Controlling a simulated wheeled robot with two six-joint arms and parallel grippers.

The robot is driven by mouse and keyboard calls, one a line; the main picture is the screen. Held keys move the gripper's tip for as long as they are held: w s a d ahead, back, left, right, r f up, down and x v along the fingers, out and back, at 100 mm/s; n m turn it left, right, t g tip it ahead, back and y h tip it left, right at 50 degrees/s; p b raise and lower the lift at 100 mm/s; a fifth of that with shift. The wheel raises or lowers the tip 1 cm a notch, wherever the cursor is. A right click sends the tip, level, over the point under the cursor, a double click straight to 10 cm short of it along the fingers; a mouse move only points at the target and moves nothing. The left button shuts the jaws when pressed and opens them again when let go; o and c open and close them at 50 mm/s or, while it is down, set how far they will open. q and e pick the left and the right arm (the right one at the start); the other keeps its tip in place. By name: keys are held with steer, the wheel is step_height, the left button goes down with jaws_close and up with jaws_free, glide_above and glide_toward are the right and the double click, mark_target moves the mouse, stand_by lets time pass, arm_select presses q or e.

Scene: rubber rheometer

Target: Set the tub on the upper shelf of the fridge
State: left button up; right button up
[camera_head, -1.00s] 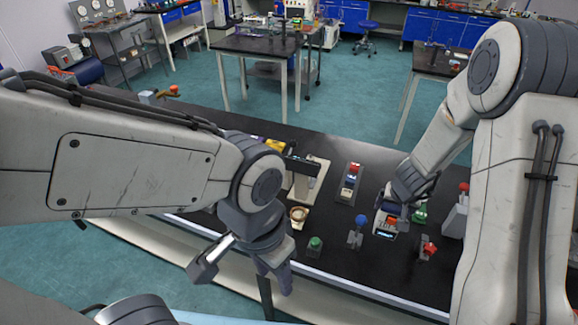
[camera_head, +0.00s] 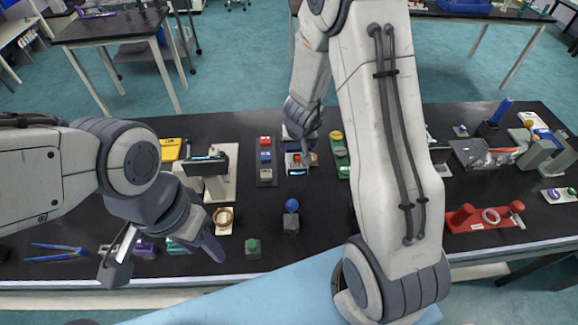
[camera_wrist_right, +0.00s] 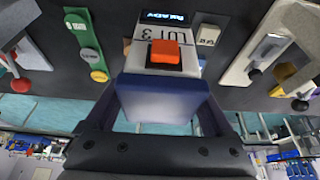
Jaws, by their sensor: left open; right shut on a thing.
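In the right wrist view, my right gripper (camera_wrist_right: 155,120) is shut on a blue-edged box, which I take to be the tub (camera_wrist_right: 160,100). Just beyond it show a pale face marked LOT 3, an orange block (camera_wrist_right: 165,52) and a small lit display (camera_wrist_right: 165,18). In the head view, my right gripper (camera_head: 302,135) is over the middle of the bench, and the tub is hard to make out there. My left gripper (camera_head: 163,255) is open and empty near the bench's front edge at left. No fridge or shelf can be recognised in these frames.
The black bench (camera_head: 330,215) carries a white stand (camera_head: 222,165), a blue-knobbed piece (camera_head: 291,215), a green button (camera_head: 252,247), a strip of coloured blocks (camera_head: 265,160) and a red fixture (camera_head: 480,218). Blue tweezers (camera_head: 55,250) lie at left. Another table (camera_head: 110,25) stands behind.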

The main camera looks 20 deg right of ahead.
mark_target(297, 165)
step_height(297, 165, down, 8)
steer(key=b, duration=0.6)
steer(key=shift+d+b, duration=0.1)
steer(key=shift+b, duration=0.2)
steer(key=shift+r, duration=0.15)
steer(key=shift+s, duration=0.1)
steer(key=o, duration=1.2)
steer(key=shift+f, duration=0.25)
steer(key=shift+o, duration=0.9)
steer(key=shift+r, duration=0.1)
